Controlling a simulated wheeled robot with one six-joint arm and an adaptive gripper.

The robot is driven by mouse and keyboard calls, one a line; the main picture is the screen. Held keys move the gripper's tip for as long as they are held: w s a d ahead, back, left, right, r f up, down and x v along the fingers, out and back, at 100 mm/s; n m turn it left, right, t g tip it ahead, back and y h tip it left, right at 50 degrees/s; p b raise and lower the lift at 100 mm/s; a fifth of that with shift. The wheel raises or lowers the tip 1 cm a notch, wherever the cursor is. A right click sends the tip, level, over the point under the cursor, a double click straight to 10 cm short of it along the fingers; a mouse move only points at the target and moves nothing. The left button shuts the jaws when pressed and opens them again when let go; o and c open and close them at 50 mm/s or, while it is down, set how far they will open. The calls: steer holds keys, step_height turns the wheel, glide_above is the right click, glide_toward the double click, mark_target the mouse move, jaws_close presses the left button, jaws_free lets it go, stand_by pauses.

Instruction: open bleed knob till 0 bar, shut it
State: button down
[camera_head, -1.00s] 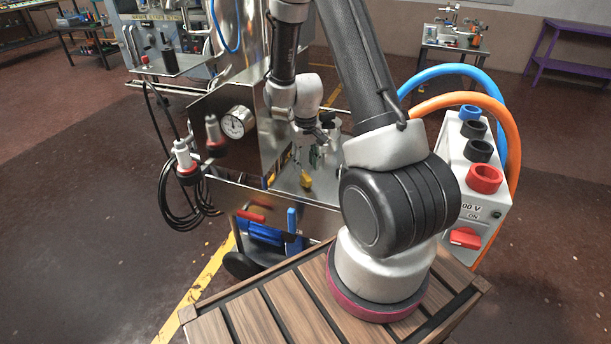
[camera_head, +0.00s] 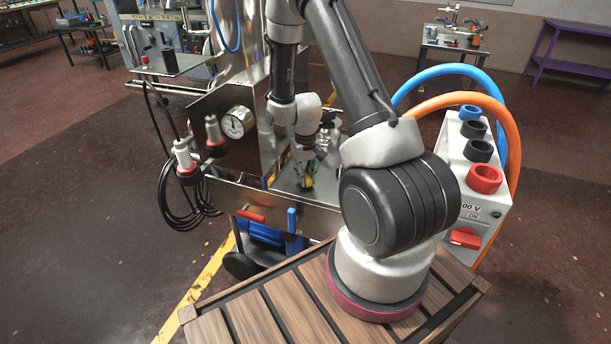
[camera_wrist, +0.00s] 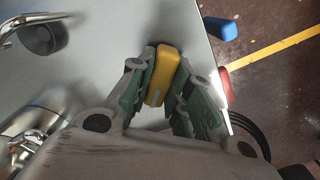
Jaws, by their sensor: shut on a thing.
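The yellow bleed knob (camera_wrist: 162,75) stands on the grey metal top of the machine, between the green-padded fingers of my gripper (camera_wrist: 160,95) in the wrist view. The fingers lie along both its sides and are shut on it. In the head view my gripper (camera_head: 304,182) reaches down to the machine's top, and little of the knob shows.
A chrome tap with a black knob (camera_wrist: 42,38) is at the upper left of the wrist view. A blue handle (camera_wrist: 221,28) and a red handle (camera_wrist: 225,86) are beyond the plate edge. A white control box (camera_head: 472,190) with hoses stands right of my arm.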

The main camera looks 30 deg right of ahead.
steer(key=shift+m, duration=0.4)
steer(key=m, duration=0.3)
steer(key=shift+m, duration=0.3)
steer(key=m, duration=0.4)
steer(key=shift+m, duration=0.3)
steer(key=m, duration=0.4)
steer(key=shift+m, duration=2.2)
steer(key=c, duration=1.3)
jaws_free()
